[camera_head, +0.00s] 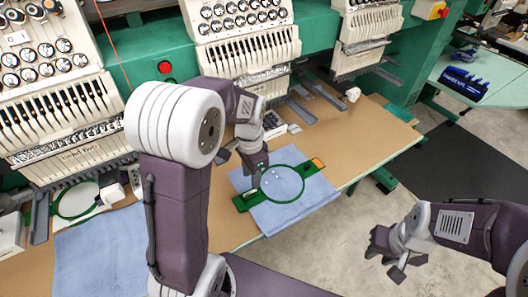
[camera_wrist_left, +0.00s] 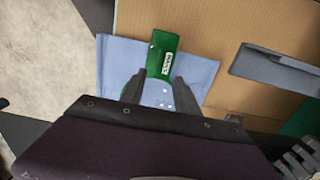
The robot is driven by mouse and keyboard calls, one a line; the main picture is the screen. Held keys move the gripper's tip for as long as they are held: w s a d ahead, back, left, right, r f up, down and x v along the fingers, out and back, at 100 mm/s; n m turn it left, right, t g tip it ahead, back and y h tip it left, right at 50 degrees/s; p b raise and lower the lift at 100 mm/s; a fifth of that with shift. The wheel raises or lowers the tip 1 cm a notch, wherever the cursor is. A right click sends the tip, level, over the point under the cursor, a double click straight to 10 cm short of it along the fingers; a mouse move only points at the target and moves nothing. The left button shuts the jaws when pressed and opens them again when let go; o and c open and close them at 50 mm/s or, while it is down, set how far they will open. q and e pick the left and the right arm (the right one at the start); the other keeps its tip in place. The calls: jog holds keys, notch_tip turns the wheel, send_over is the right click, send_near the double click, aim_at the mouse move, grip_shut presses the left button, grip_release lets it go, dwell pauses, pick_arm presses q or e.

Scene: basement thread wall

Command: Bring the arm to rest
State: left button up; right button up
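My left gripper (camera_head: 243,168) hangs above the table near the left edge of a green embroidery hoop (camera_head: 302,184). The hoop lies on a folded light blue cloth (camera_head: 285,217). In the left wrist view the two fingers of my left gripper (camera_wrist_left: 158,82) are spread with nothing gripped between them. The hoop's green bracket with a white label (camera_wrist_left: 166,58) and the blue cloth (camera_wrist_left: 205,72) show beyond them. My right gripper (camera_head: 388,256) is out over the floor, clear of the table. Its fingers look apart and empty.
Green and white embroidery machines (camera_head: 258,60) line the back of the brown table (camera_head: 365,135). A small white object (camera_head: 353,94) stands at the back right. The floor (camera_head: 350,225) around my right gripper is clear.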

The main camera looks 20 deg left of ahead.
pick_arm(q)
jog(key=s+d+f+n+t, duration=0.1)
jog(key=s+d+f+n, duration=0.2)
jog(key=s+n, duration=0.5)
jog(key=shift+s+f, duration=0.55)
jog(key=shift+s, duration=0.15)
dwell(1.8)
